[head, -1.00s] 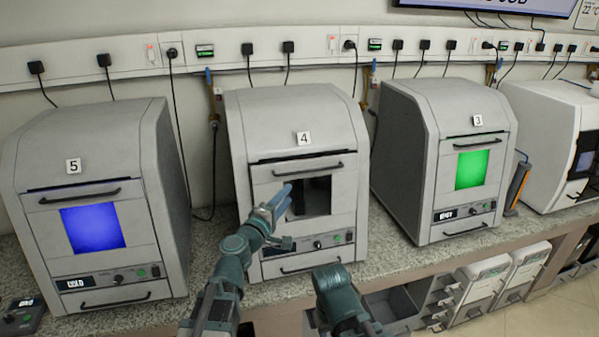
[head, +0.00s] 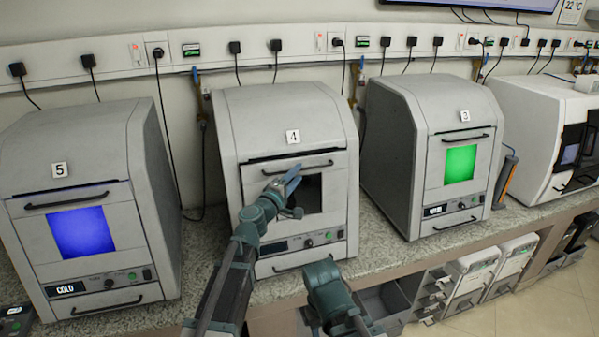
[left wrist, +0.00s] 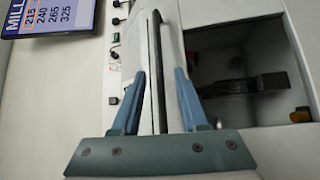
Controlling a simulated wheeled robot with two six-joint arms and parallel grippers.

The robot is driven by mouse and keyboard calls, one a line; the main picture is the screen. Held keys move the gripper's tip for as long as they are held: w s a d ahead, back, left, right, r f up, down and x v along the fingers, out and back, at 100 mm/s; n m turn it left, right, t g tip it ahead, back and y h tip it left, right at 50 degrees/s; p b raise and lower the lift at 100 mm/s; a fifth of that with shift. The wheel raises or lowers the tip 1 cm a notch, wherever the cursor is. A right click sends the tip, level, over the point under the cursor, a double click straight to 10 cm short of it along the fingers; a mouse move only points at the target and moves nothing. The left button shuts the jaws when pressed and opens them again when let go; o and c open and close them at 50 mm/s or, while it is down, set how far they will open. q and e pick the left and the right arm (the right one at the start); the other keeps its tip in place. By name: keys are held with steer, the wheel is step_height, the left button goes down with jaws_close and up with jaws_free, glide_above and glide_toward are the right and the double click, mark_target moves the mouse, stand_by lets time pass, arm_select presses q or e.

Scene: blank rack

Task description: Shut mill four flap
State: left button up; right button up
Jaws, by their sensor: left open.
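Mill four (head: 290,115) is the grey cabinet in the middle, marked 4. Its flap (head: 262,192) is on the front, with a dark bar handle (head: 303,167) along the top and a dark window area (head: 308,196). I cannot tell for sure how far the flap stands out. My left gripper (head: 291,178) is open in front of the flap, just below the handle, partly covering the window. In the left wrist view, the dark handle bar (left wrist: 157,70) appears between the fingers (left wrist: 159,73); contact is not clear. The right gripper is not identifiable.
Mill five (head: 85,145) stands to the left with a blue window, mill three (head: 430,100) to the right with a green one. A white machine (head: 535,110) is at the far right. The speckled worktop (head: 385,252) is clear around mill four.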

arm_select(q)
steer(key=shift+x, duration=1.25)
jaws_close()
stand_by(0.6)
